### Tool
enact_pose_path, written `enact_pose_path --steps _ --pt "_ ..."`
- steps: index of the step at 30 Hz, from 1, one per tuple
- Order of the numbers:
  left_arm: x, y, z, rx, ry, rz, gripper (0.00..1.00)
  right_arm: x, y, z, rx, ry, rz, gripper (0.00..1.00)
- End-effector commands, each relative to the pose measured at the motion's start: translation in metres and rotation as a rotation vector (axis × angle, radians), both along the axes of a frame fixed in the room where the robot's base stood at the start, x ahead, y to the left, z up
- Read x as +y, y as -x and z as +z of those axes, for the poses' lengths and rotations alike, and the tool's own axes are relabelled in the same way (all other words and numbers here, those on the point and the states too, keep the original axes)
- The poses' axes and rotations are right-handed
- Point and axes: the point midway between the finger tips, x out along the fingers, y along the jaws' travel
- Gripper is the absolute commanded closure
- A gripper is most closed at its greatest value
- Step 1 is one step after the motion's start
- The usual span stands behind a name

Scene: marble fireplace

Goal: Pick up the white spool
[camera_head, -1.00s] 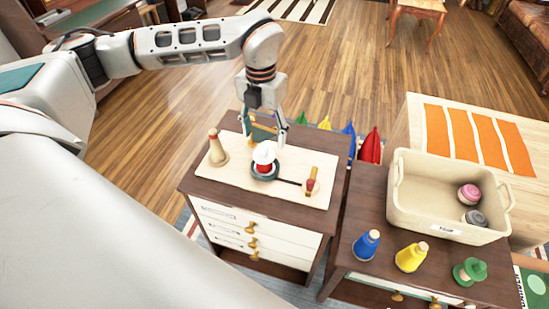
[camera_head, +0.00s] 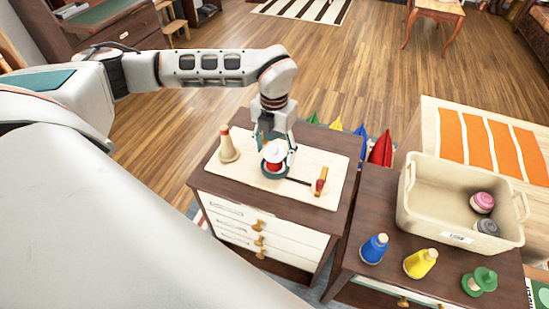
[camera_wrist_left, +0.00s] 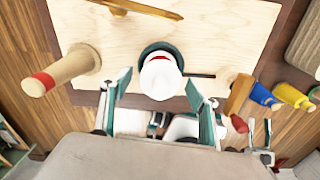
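The white spool (camera_head: 274,152) stands upright on the small cabinet's pale board, its white top above a red band, inside a dark round ring or dish. In the left wrist view, the spool (camera_wrist_left: 160,78) is seen from above, with the dark ring around it. My left gripper (camera_head: 277,154) is lowered over it. In the left wrist view, the gripper's fingers (camera_wrist_left: 158,84) are spread on either side of the spool, with visible gaps. A small grey pronged shape (camera_wrist_left: 262,142) at the lower right may be my right gripper; its state is unclear.
A beige cone with a red band (camera_head: 228,147) stands left of the spool, and a red-and-wood piece (camera_head: 320,182) stands right. The right cabinet holds a cream bin (camera_head: 424,214) and blue (camera_head: 373,249), yellow (camera_head: 420,263) and green (camera_head: 479,281) pieces.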

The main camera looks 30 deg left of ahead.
Motion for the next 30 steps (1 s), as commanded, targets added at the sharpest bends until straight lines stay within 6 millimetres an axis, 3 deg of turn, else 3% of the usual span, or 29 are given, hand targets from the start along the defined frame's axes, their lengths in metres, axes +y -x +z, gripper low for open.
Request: enact_pose_path --steps 1,4,5,14,20,26,30 --pt "0.0 0.0 0.0 0.0 0.0 0.0 0.52 0.0 0.0 0.0 0.0 0.001 0.001 0.6" --pt "0.0 0.0 0.0 0.0 0.0 0.0 0.78 0.0 0.0 0.0 0.0 0.001 0.001 0.6" --pt "0.0 0.0 0.0 0.0 0.0 0.0 0.82 0.0 0.0 0.0 0.0 0.001 0.001 0.6" --pt "0.0 0.0 0.001 0.0 0.0 0.0 0.82 -0.001 0.0 0.0 0.0 0.001 0.0 0.6" --pt "0.0 -0.001 0.011 -0.003 0.001 0.0 0.82 -0.001 0.0 0.0 0.001 0.001 -0.001 0.6" --pt "0.0 -0.002 0.044 -0.006 0.0 -0.001 0.82 -0.001 0.0 0.002 0.001 0.0 -0.001 0.6" --pt "0.0 -0.002 0.08 -0.008 0.0 0.001 0.82 0.0 -0.001 0.005 0.001 0.0 -0.001 0.6"
